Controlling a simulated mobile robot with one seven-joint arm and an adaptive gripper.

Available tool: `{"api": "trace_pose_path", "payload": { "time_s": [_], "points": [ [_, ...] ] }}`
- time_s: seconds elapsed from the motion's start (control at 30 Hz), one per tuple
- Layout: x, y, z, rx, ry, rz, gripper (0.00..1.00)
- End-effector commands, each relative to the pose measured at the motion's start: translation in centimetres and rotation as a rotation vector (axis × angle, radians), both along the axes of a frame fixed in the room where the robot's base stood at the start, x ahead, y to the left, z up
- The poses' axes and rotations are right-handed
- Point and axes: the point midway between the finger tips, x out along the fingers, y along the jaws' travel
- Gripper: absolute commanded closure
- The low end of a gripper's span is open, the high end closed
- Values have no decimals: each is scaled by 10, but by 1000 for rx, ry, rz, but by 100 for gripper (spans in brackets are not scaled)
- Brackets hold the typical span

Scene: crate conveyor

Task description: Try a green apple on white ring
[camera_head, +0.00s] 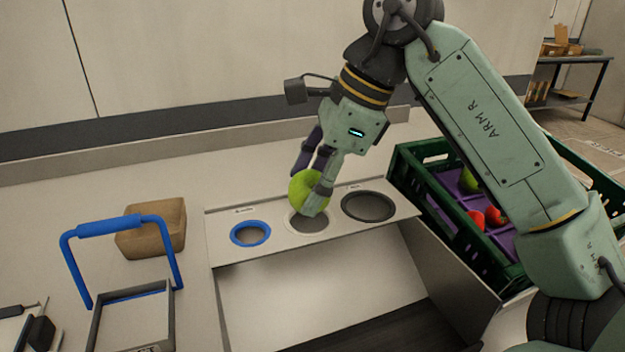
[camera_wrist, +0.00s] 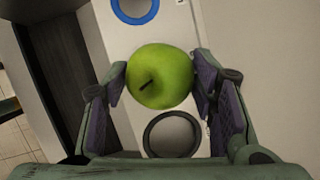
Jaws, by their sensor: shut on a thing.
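A green apple (camera_head: 305,190) is held between the fingers of my gripper (camera_head: 313,184), above the white ring (camera_head: 309,232) in the middle of the sizing panel. The apple hides part of the white ring in the head view. In the wrist view the apple (camera_wrist: 160,76) sits between both purple finger pads of my gripper (camera_wrist: 161,78), stem toward the camera, and covers the white ring. Whether the apple touches the ring I cannot tell.
A blue ring (camera_head: 250,242) is left of the white one; a dark ring (camera_head: 368,220) is right. A green crate (camera_head: 444,218) with fruit stands to the right. A blue-handled metal frame (camera_head: 112,224) and a brown block (camera_head: 170,226) are on the left.

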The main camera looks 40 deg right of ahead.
Motion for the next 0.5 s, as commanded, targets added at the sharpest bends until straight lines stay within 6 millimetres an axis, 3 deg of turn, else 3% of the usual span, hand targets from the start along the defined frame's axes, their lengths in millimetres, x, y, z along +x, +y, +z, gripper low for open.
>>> {"api": "trace_pose_path", "payload": {
  "time_s": [0.1, 0.13, 0.5],
  "points": [
    [0, 0, 0, 0, 0, 0, 78],
    [0, 0, 0, 0, 0, 0, 46],
    [0, 0, 0, 0, 0, 0, 25]
  ]
}}
